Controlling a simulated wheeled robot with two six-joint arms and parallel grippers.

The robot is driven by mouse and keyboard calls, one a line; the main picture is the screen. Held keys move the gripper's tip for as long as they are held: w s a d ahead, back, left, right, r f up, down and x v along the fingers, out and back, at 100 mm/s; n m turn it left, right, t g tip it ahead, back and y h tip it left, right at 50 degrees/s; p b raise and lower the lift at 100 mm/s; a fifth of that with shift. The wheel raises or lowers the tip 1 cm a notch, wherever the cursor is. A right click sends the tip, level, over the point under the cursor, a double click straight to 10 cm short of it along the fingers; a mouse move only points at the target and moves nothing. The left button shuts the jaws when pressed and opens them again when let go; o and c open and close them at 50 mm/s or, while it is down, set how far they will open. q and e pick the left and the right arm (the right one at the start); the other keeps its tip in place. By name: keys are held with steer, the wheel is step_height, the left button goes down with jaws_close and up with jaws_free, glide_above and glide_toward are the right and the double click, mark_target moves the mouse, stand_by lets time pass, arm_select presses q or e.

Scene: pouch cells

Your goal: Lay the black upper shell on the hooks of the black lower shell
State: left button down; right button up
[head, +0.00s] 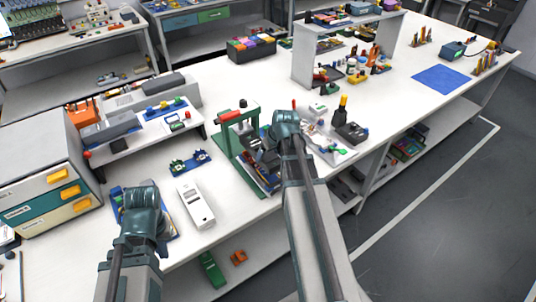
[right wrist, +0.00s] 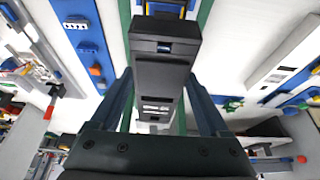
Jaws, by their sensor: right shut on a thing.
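My right gripper (right wrist: 162,112) is shut on a black shell (right wrist: 163,78), which lies between its two blue-grey fingers in the right wrist view. I take this to be the upper shell.
A white device (head: 196,203) lies between my arms. A small blue holder (head: 190,161) is behind it. A drawer cabinet (head: 45,190) stands at the left. A black tool (head: 350,132) stands right of my right gripper. A blue mat (head: 442,78) at the far right is bare.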

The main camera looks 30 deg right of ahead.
steer(key=shift+f+b, duration=1.55)
steer(key=shift+f, duration=0.4)
steer(key=shift+f+b, duration=1.05)
steer(key=shift+b, duration=0.05)
steer(key=o, duration=1.2)
steer(key=shift+o, duration=0.2)
steer(key=shift+r, duration=0.15)
steer(key=p+v, duration=1.3)
steer(key=shift+s+r, duration=0.1)
steer(key=shift+r, duration=0.2)
